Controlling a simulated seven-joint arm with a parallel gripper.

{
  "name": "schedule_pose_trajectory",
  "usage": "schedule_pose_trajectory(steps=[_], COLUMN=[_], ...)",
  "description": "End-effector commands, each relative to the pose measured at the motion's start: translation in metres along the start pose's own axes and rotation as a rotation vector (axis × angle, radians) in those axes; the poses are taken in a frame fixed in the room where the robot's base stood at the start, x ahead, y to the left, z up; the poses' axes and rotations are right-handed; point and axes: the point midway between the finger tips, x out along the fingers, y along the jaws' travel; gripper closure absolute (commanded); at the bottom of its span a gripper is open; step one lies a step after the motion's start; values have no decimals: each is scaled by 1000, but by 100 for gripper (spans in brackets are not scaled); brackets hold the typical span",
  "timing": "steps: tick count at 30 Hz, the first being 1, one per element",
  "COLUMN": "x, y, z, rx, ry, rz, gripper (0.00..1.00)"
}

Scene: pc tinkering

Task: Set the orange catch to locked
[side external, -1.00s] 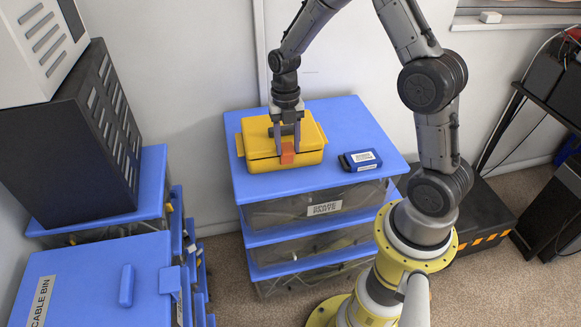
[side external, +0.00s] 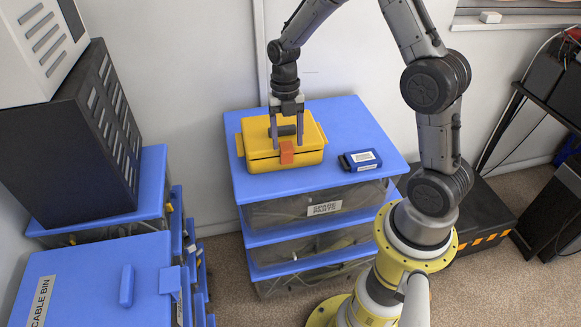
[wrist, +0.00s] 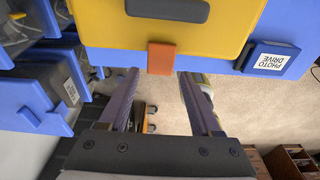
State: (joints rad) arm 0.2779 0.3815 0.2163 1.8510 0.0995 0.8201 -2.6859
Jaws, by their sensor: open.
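The yellow case (side external: 258,152) sits closed on top of the blue drawer unit, with a dark handle on its lid. The orange catch (side external: 287,152) is on the case's front edge; in the wrist view the catch (wrist: 161,57) shows as a flat orange block overlapping the case's edge. My gripper (side external: 287,143) is open and empty, above the case's front. In the wrist view its two fingers (wrist: 155,80) are spread, one toward each side of the catch, with gaps between. I cannot tell whether the fingertips touch the case.
A blue photo drive (side external: 360,160) lies on the blue unit top (side external: 345,122), right of the case. Blue bins and a dark perforated tower (side external: 90,140) stand at left. A black box (side external: 488,216) is on the floor at right.

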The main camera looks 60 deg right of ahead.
Motion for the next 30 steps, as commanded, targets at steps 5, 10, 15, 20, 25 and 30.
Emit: schedule_pose_trajectory(steps=[5,10,15,20,25,30], x=[-14,-26,-37,-41,-41,-48], y=[0,0,0,0,0,5], z=[-2,-3,-5,-6,-6,-8], rx=[0,0,1,1,1,-14], ry=[-2,-2,-1,0,0,-17], rz=[1,1,1,0,0,8], gripper=[35,35,35,35,35,35])
